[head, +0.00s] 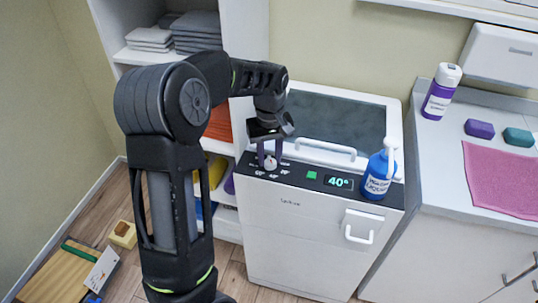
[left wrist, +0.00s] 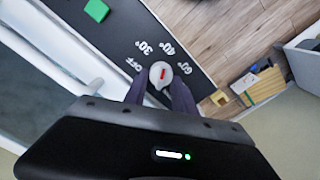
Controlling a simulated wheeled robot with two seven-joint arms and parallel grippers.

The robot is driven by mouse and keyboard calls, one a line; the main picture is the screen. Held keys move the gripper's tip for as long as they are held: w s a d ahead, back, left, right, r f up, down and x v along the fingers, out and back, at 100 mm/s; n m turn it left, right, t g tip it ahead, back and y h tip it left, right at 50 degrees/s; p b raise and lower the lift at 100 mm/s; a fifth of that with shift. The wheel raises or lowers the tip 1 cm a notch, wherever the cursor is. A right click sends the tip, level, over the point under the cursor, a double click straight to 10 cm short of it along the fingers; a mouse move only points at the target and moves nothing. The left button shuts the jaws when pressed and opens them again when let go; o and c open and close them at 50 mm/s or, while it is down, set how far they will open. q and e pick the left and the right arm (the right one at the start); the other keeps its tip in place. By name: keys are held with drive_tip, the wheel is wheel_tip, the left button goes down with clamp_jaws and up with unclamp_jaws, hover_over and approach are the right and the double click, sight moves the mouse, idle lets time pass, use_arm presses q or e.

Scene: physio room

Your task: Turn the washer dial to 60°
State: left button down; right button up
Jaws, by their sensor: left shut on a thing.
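The washer (head: 300,235) stands in the middle of the head view, with a black control panel along its top front edge. Its dial (head: 271,163) is a white round knob, also in the left wrist view (left wrist: 160,75), where its red mark points towards the 40° label. The labels OFF, 30°, 40° and 60° ring the dial. The display (head: 338,182) reads 40°. My left gripper (head: 270,153) comes down from above, its purple fingers shut on the dial, one on each side; they also show in the left wrist view (left wrist: 160,92). My right gripper is out of view.
A blue bottle (head: 377,175) stands on the panel's right end, beside the display. A green square (head: 311,175) sits between dial and display. The lid handle (head: 325,148) lies behind the panel. Shelves with folded towels (head: 197,24) stand at the left. A counter (head: 440,150) adjoins at the right.

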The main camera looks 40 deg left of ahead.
sight(272, 160)
use_arm(q)
drive_tip(key=m, duration=0.5)
drive_tip(key=shift+w+d+m, duration=0.1)
drive_tip(key=shift+m, duration=0.2)
drive_tip(key=m, duration=0.5)
drive_tip(key=shift+d+m, duration=0.15)
drive_tip(key=shift+m, duration=0.15)
drive_tip(key=c, duration=1)
unclamp_jaws()
drive_tip(key=shift+c, duration=0.2)
drive_tip(key=shift+r, duration=0.1)
wheel_tip(272, 160, up, 8)
drive_tip(key=shift+f, duration=0.15)
